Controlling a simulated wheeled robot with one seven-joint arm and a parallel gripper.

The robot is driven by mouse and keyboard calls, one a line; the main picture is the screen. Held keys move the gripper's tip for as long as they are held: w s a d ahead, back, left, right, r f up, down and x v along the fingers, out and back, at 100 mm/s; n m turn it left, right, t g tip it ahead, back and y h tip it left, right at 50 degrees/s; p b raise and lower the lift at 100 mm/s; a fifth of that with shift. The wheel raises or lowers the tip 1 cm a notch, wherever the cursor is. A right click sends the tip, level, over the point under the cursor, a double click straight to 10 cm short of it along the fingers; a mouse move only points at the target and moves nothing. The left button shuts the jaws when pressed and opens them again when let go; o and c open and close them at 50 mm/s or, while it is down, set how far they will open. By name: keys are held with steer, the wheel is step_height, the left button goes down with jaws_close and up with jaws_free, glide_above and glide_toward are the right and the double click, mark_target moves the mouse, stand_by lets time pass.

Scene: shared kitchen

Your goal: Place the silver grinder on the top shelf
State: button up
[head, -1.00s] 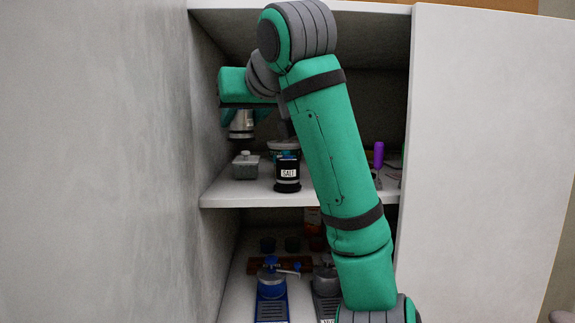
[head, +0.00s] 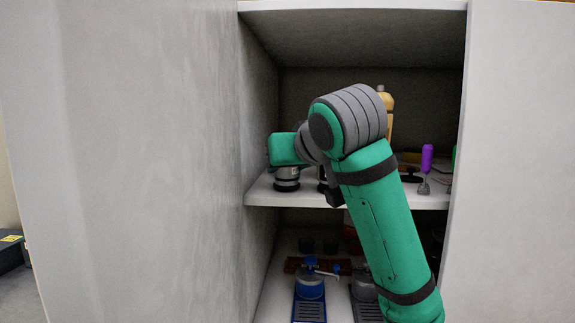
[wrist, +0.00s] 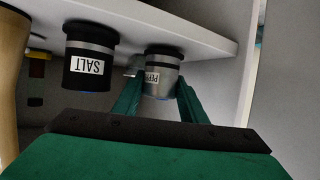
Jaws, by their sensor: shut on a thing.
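The silver grinder (wrist: 163,75), labelled "PEPPER", is between the green fingers of my gripper (wrist: 158,100), which is shut on it. The wrist view is upside down. In the head view the grinder (head: 286,177) is upright at the left of the upper shelf (head: 400,199). Its dark base is at the shelf surface; I cannot tell if it touches fully.
A black salt jar (wrist: 88,60) stands beside the grinder, apart from it. The left cabinet wall (head: 259,110) is close to my gripper. A blue device (head: 310,285) is on the lower shelf.

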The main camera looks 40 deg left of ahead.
steer(key=shift+f, duration=0.15)
steer(key=o, duration=1.4)
steer(key=shift+r, duration=0.2)
steer(key=v, duration=1.2)
steer(key=shift+f, duration=0.15)
